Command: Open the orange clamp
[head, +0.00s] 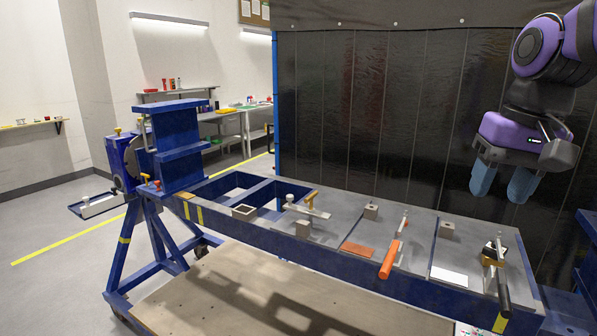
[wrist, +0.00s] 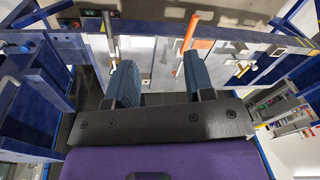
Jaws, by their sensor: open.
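The orange clamp's handle (head: 390,258) slants down toward the front edge of the jig's bench, and its metal linkage (head: 402,226) rises behind it. In the wrist view the orange handle (wrist: 190,33) shows above the right finger. My gripper (head: 502,188) is open and empty, high above the right part of the bench and clear of the clamp. In the wrist view my gripper (wrist: 160,75) has its two blue fingers spread apart. Whether the clamp presses on anything cannot be told.
A black-handled clamp (head: 503,287) stands at the right end. A clamp with a tan handle (head: 311,203) stands left of the orange one. An orange plate (head: 358,250) and a white plate (head: 449,277) lie on the bench. A dark curtain (head: 370,110) hangs behind.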

